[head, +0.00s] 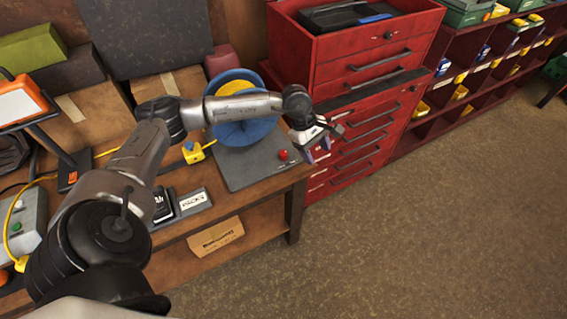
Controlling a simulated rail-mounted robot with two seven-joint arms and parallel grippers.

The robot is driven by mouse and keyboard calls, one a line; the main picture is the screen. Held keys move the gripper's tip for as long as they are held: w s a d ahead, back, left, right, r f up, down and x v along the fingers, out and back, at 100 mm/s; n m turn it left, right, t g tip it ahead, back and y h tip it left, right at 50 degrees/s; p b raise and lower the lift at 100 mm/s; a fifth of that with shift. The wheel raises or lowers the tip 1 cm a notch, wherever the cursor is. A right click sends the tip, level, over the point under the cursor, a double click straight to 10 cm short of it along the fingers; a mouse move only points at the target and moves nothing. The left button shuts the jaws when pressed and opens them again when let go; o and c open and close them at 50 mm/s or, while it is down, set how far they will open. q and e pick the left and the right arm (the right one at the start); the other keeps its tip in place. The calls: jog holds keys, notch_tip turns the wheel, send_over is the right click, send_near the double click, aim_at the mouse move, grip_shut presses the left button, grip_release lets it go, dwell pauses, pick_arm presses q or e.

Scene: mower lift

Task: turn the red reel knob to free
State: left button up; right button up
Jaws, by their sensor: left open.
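The red reel knob (283,155) is a small round red knob on the dark grey base plate (243,171) of the cable reel, near the plate's right edge. The reel (247,130) is blue with a yellow centre and stands at the back of the plate, partly hidden by my left arm. My left gripper (318,153) is open and empty, to the right of the knob and apart from it, around the bench's right end in front of the red drawers. My right gripper is not in view.
A red tool cabinet (355,75) stands close behind and right of my left gripper. A yellow switch box (193,152) and a black-and-grey labelled box (190,202) sit on the wooden bench (262,193). The floor (440,230) at right is clear.

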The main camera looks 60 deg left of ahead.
aim_at(284, 153)
pick_arm(q)
jog(key=s+a+g+y+b, duration=0.25)
jog(key=a+y, duration=0.25)
jog(key=a, duration=0.8)
jog(key=f, duration=0.9)
jog(key=f+b, duration=0.1)
jog(key=f, duration=0.3)
jog(key=shift+s+a+f, duration=0.1)
jog(key=shift+s+f, duration=0.15)
jog(key=shift+f, duration=0.05)
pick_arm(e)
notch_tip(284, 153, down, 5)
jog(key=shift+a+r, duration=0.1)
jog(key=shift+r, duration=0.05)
pick_arm(q)
jog(key=c, duration=0.9)
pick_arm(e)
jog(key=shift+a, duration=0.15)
